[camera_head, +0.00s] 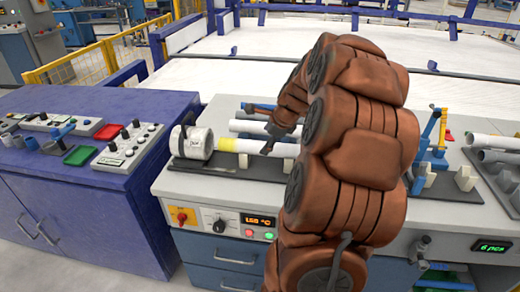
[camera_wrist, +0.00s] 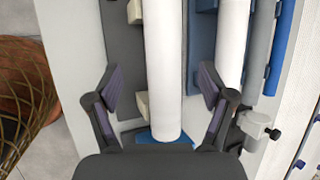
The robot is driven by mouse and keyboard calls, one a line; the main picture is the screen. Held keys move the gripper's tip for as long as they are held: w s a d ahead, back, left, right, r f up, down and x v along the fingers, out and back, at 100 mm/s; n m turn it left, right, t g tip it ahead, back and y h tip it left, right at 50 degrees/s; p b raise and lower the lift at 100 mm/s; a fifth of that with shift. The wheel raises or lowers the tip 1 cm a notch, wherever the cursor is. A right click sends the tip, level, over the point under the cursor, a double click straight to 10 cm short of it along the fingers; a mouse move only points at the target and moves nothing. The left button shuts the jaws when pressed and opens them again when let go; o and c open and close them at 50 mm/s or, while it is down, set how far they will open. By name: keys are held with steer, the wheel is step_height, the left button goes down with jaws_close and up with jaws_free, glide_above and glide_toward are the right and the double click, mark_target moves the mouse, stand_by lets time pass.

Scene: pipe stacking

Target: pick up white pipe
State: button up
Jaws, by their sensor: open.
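A white pipe (camera_head: 285,150) lies on the bench, with a yellow band near its left end beside a white cylindrical fitting (camera_head: 194,143). My gripper (camera_head: 260,127) is over the bench beside this pipe, partly hidden by my brown arm. In the wrist view my gripper (camera_wrist: 160,72) is open, with one finger on each side of a white pipe (camera_wrist: 164,50). Neither finger appears to touch it. The height between the fingers and the pipe is hard to tell.
A second white pipe (camera_wrist: 232,45) lies parallel just right of the right finger in the wrist view. A control panel (camera_head: 130,148) and a blue clamp (camera_head: 433,130) stand on the worktops.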

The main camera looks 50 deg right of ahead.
mark_target(262, 144)
steer(key=shift+p+x, duration=0.65)
steer(key=shift+x, duration=2.5)
steer(key=shift+d+r, duration=0.1)
steer(key=shift+d, duration=0.1)
steer(key=c, duration=1.5)
steer(key=shift+o, duration=0.2)
steer(key=shift+r, duration=0.1)
